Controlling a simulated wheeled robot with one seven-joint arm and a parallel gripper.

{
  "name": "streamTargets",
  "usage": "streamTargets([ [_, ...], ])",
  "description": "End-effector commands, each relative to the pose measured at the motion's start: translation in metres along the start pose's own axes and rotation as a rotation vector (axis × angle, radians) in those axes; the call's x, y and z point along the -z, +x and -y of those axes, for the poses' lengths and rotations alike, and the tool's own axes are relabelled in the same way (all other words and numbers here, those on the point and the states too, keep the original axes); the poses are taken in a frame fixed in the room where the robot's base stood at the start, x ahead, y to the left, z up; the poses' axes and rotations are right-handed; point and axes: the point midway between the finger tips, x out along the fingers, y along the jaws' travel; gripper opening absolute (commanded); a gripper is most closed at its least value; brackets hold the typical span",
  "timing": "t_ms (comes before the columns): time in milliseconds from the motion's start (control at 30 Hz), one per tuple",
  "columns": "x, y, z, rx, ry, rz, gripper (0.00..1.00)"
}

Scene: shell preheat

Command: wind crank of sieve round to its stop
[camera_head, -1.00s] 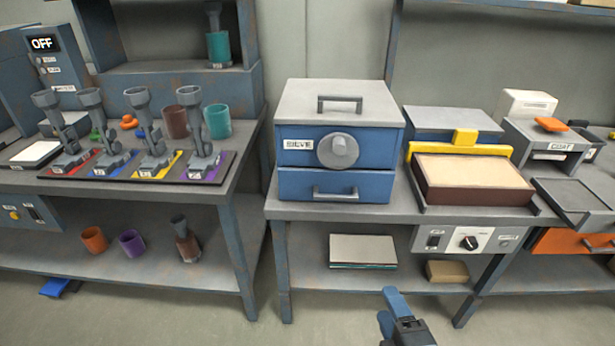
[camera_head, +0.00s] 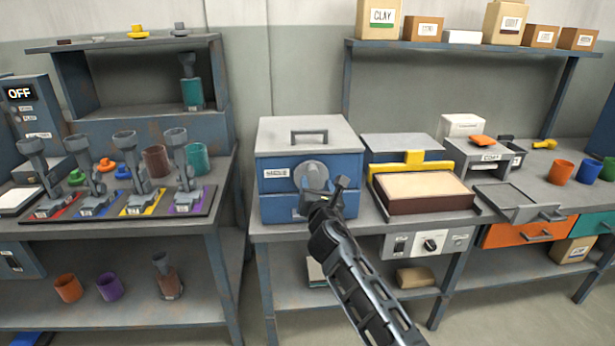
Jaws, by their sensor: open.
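The sieve (camera_head: 281,168) is a blue box with a grey lid and a lid handle, standing on the middle bench. Its crank (camera_head: 309,171) is a round grey disc with a knob on the front, right of a white label. My gripper (camera_head: 330,186) is open, in front of the lower right of the crank in this view. It hides part of the crank and much of the lower drawer. I cannot tell whether the fingers touch the crank.
A brown block with a pale top (camera_head: 422,187) and yellow bar stands right of the sieve. A switch panel (camera_head: 430,243) is on the bench front below. At left, a tray (camera_head: 120,212) holds several grey upright tools. Shelves of boxes (camera_head: 382,18) are above.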

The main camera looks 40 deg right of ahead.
Motion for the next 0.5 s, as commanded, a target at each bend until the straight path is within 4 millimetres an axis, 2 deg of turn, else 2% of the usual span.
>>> streamTargets([
  [300,0.001,0.048,0.0,0.0,0.002,0.001,0.58],
  [500,0.001,0.062,0.0,-0.001,0.002,0.0,0.58],
])
